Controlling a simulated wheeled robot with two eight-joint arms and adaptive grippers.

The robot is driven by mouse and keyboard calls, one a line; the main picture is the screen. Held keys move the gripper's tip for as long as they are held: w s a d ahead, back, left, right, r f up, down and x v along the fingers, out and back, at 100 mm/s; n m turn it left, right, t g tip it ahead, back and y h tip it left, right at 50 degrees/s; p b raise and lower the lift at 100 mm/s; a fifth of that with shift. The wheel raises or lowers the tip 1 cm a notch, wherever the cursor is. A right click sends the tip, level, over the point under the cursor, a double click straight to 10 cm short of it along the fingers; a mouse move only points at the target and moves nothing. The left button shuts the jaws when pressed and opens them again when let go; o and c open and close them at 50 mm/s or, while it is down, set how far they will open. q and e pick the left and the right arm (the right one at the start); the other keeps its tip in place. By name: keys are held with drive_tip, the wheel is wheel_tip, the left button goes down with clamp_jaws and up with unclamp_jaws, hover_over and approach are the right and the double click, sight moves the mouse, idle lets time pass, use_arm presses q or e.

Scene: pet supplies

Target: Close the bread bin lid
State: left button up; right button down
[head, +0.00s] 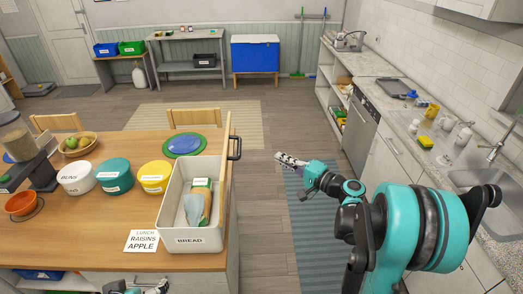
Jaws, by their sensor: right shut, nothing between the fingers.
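The bread bin (173,239) is a cream, open-topped box labelled BREAD at the right end of the wooden counter. A bread bag (200,200) lies inside it. A wooden panel (227,140) with a black handle (236,148) stands nearly edge-on along the bin's right side; it looks like the lid, raised upright. My right gripper (281,158) is shut and empty, to the right of the handle and apart from it, over the floor. Part of my left arm shows at the bottom edge by the counter front; its fingers are not clear.
White, teal and yellow tubs (155,176) stand left of the bin, with a stacked plate (185,144) behind. A card (142,241) lies in front of the tubs. Two chairs (194,117) stand behind the counter.

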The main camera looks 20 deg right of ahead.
drive_tip(key=s+a+x, duration=0.1)
drive_tip(key=a+x, duration=0.1)
drive_tip(key=x, duration=1)
drive_tip(key=shift+a+p, duration=0.3)
drive_tip(key=shift+s, duration=0.15)
